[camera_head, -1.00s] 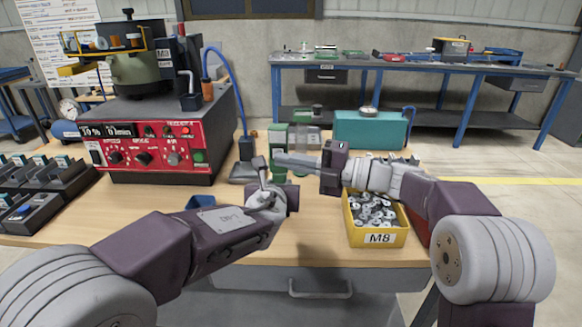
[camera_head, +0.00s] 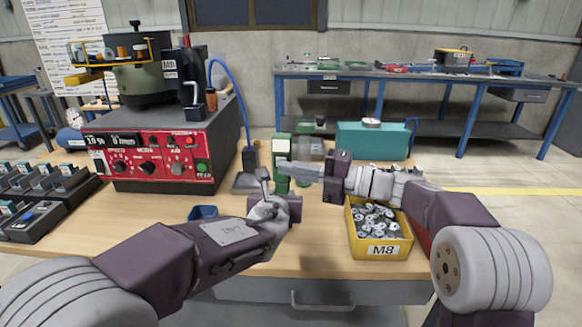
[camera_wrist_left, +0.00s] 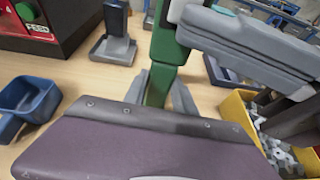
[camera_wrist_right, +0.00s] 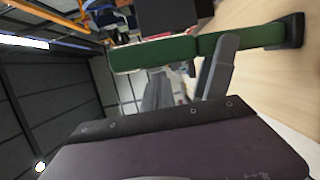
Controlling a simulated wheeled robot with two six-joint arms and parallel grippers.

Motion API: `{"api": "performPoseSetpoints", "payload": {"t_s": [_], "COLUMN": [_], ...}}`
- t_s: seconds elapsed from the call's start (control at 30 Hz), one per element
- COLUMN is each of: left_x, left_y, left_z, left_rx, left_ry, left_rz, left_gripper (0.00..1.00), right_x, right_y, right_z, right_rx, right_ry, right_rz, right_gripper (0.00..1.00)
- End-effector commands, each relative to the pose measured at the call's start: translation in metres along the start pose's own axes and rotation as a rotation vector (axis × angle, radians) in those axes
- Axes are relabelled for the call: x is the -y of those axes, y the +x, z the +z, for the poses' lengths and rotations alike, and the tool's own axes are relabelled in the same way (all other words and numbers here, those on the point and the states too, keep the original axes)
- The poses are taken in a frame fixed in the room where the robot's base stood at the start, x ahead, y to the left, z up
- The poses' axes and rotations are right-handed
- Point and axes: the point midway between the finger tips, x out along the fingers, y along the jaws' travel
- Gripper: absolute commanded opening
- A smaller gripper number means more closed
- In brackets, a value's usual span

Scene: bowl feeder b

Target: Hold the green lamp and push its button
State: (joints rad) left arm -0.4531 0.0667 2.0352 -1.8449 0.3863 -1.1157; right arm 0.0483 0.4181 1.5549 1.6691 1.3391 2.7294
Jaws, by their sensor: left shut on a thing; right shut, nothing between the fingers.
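The green lamp (camera_head: 281,151) stands upright on the table as a green post with a pale panel near its top. In the left wrist view the green post (camera_wrist_left: 163,47) rises between the fingers of my left gripper (camera_wrist_left: 160,92), which is shut on it low down. In the head view my left wrist hides the lamp's lower part. My right gripper (camera_head: 283,164) is shut and empty, its tips at the lamp's front, below the pale panel. I cannot tell whether they touch it. The lamp also shows sideways in the right wrist view (camera_wrist_right: 240,39). I cannot make out the button.
A yellow M8 bin (camera_head: 378,252) of metal parts stands just right, below my right arm. A red control box (camera_head: 150,160) with a bowl feeder is at left. A teal box (camera_head: 365,141) stands behind.

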Motion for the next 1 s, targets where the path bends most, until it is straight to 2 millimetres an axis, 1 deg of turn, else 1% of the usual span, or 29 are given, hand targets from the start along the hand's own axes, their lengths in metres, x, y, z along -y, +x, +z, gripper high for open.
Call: {"api": "performPoseSetpoints", "payload": {"t_s": [0.13,0.2,0.3,0.4,0.53,0.7,1.0], "left_x": [0.001,0.001,0.001,0.001,0.001,0.000,0.000], "left_y": [0.001,0.001,0.001,0.001,0.001,0.001,0.001], "left_z": [-0.003,-0.003,-0.003,-0.003,-0.003,-0.003,-0.003], "left_rx": [-0.006,-0.006,-0.006,-0.006,-0.006,-0.006,-0.006], "left_ry": [-0.001,-0.001,-0.001,-0.001,-0.001,0.000,0.000], "left_rz": [-0.003,-0.003,-0.002,-0.002,-0.002,-0.001,0.000], "left_gripper": [0.00,0.00,0.00,0.00,0.00,0.00,0.00], "right_x": [-0.002,-0.002,-0.001,-0.002,-0.002,-0.002,-0.002], "right_y": [-0.008,-0.028,-0.052,-0.074,-0.094,-0.106,-0.107], "right_z": [-0.033,-0.030,-0.030,-0.030,-0.030,-0.031,-0.032], "right_rx": [-0.005,0.001,0.000,-0.002,-0.004,-0.007,-0.009], "right_ry": [-0.003,-0.004,-0.004,-0.005,-0.005,-0.005,-0.005], "right_rz": [0.003,0.003,0.003,0.003,0.004,0.004,0.004], "right_gripper": [0.00,0.00,0.00,0.00,0.00,0.00,0.00]}}
